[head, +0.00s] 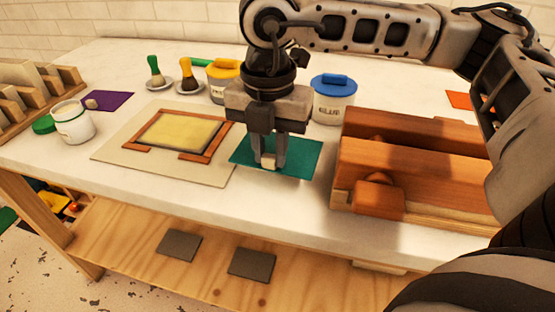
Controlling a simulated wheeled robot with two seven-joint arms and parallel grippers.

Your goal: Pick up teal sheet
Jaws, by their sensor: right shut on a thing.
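The teal sheet (304,160) is a thin flat piece at the middle of the white worktop in the head view. My right gripper (268,162) points straight down over its left part. Its fingers are close together, with a small pale piece between the tips, and they are shut on the sheet's small light tab. The gripper hides part of the sheet's back edge. I cannot tell whether the sheet rests on the worktop or is slightly raised. My left gripper is not in view.
A board with a wooden frame (216,143) lies left of the sheet. A wooden press-like block (410,160) stands close on the right. A blue-lidded glue tub (333,105) and a yellow-lidded tub (222,88) stand behind. The front worktop strip is clear.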

